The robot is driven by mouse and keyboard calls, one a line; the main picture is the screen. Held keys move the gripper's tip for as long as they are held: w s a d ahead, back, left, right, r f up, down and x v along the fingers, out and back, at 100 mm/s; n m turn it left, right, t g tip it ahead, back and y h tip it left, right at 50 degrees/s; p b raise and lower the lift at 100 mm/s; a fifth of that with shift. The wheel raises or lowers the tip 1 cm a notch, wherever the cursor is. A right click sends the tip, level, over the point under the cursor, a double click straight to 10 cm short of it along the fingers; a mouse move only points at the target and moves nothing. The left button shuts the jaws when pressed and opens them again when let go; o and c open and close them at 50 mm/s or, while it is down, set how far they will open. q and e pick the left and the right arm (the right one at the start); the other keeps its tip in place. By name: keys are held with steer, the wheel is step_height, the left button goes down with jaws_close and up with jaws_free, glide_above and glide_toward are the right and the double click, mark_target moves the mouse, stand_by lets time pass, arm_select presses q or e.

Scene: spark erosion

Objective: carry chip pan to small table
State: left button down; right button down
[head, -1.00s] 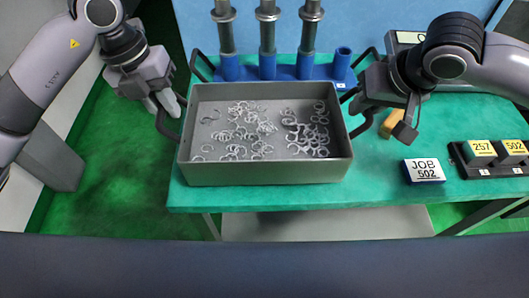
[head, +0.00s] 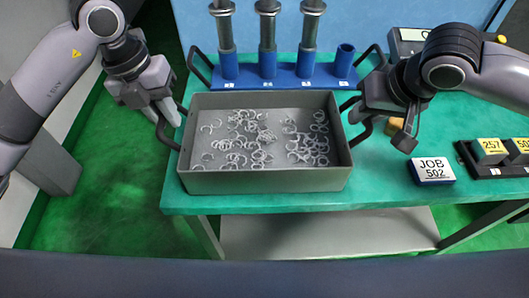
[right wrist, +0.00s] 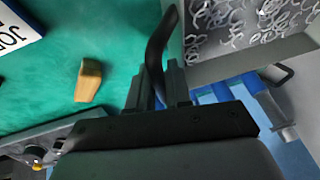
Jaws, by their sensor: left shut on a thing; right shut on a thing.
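The chip pan (head: 265,181) is a grey rectangular tray with dark side handles, holding many curled metal chips. In the head view it is level over the front of the green table. My left gripper (head: 170,117) is shut on its left handle. My right gripper (head: 366,110) is shut on its right handle, and the right wrist view shows that dark handle (right wrist: 158,50) between the fingers. The pan's corner and chips also show in the right wrist view. I cannot tell whether the pan's underside touches the table. I cannot pick out a separate small table.
A blue rack (head: 287,80) with upright cylinders stands behind the pan. To the right are a JOB 502 block (head: 432,171), a black holder with numbered yellow blocks (head: 490,151) and a yellowish block (right wrist: 88,80). A grey lower shelf (head: 330,232) sits below the green tabletop (head: 390,192).

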arm_select(q)
steer(key=c, duration=1)
jaws_free()
steer(key=shift+c, duration=0.2)
arm_select(e)
steer(key=c, duration=1.1)
jaws_free()
steer(key=shift+o, duration=0.2)
arm_select(q)
step_height(320, 180, up, 12)
steer(key=a, duration=0.2)
arm_select(e)
steer(key=v, duration=1.2)
arm_select(q)
steer(key=shift+s+f, duration=0.1)
steer(key=shift+f, duration=0.05)
arm_select(e)
steer(key=shift+s, duration=0.1)
